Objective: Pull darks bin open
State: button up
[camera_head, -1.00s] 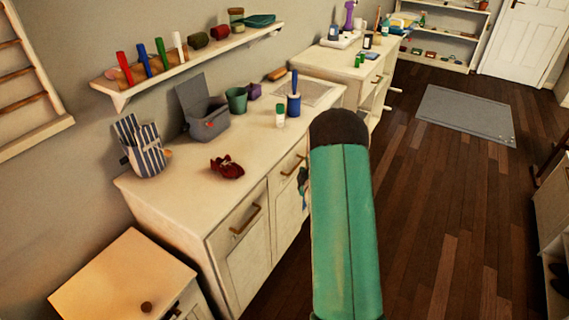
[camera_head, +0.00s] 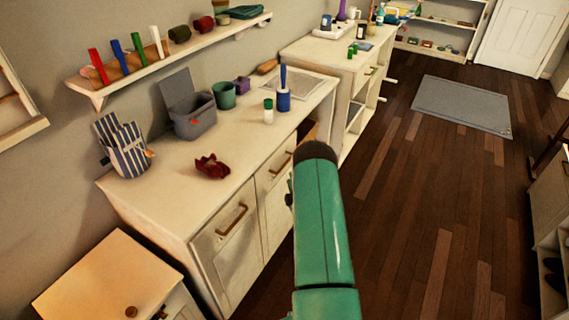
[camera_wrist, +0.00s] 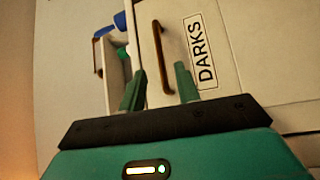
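The darks bin front (camera_wrist: 222,70) is a pale panel with a black-on-white "DARKS" label in the wrist view, where it appears turned sideways. Its brown bar handle (camera_wrist: 162,50) lies between the two green fingers of my gripper (camera_wrist: 161,68). The fingers are apart, one on each side of the handle, with visible gaps; I cannot tell how deep they reach. In the head view, my green arm hides most of the gripper and part of the cabinet fronts, and the label is not readable.
A neighbouring compartment (camera_wrist: 117,65) with blue and green things inside shows left in the wrist view. Wooden floor (camera_head: 420,230) is clear to the right.

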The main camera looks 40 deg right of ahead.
aim_at(286, 163)
jog(key=x, duration=0.9)
jog(key=shift+w+d+r, duration=0.1)
jog(key=shift+w, duration=0.1)
grip_shut()
